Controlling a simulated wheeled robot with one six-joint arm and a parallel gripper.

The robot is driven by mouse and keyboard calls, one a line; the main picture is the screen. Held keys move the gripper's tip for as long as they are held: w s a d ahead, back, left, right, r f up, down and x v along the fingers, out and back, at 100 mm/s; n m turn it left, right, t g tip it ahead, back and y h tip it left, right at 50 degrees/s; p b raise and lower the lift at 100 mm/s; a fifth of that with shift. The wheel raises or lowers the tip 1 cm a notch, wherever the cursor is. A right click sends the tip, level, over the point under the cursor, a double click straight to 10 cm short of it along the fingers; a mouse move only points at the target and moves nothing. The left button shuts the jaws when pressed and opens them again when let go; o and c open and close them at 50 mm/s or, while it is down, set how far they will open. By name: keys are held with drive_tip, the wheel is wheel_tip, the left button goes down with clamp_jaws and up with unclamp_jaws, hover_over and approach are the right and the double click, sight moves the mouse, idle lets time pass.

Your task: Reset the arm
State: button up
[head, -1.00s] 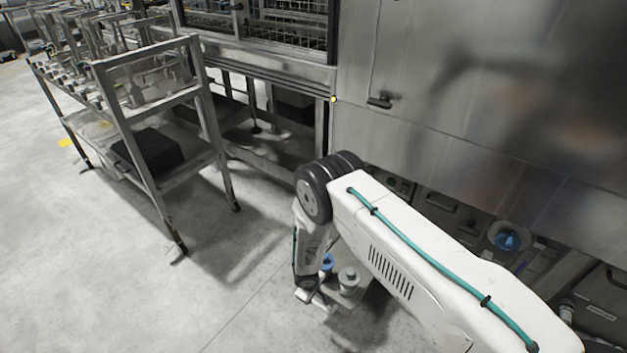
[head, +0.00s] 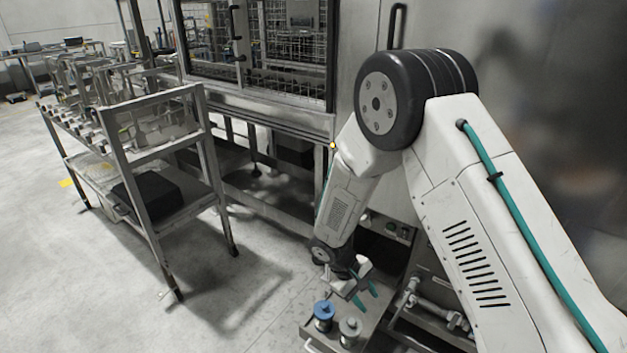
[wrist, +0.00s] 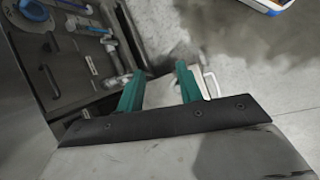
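My white arm, with a black elbow joint and a teal cable, is bent with its elbow raised in the head view. My gripper (head: 366,296) hangs below it, with two teal fingers apart and nothing visible between them. In the wrist view my gripper (wrist: 160,72) also shows its teal fingers spread and empty. In the head view it is just above and beside a blue-topped container (head: 323,317) and a grey-topped container (head: 350,331). These stand on a low metal tray (head: 312,331); I cannot tell the exact gap.
A metal trolley (head: 153,196) loaded with metal frames stands at left. A steel washer with a wire-mesh glass door (head: 262,45) fills the back. An open lower compartment with pipes and valves (head: 432,304) lies right of the gripper. Concrete floor (head: 215,318) is clear at front left.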

drive_tip(key=s+d+r+m+g, duration=0.1)
drive_tip(key=s+d+r, duration=0.1)
drive_tip(key=r, duration=0.5)
drive_tip(key=s+d+r+m, duration=0.1)
drive_tip(key=s+d+r, duration=0.1)
drive_tip(key=r, duration=0.4)
drive_tip(key=s+d+r+m+t+y, duration=0.2)
drive_tip(key=s+d+r+m+y, duration=0.1)
drive_tip(key=s+r, duration=0.8)
drive_tip(key=s+d+r+m+t+y, duration=0.2)
drive_tip(key=s+d+r, duration=0.3)
drive_tip(key=s+r, duration=0.6)
drive_tip(key=shift+s+d+r+m+y, duration=0.3)
drive_tip(key=shift+d+r+m+y, duration=0.15)
drive_tip(key=shift+r, duration=1.55)
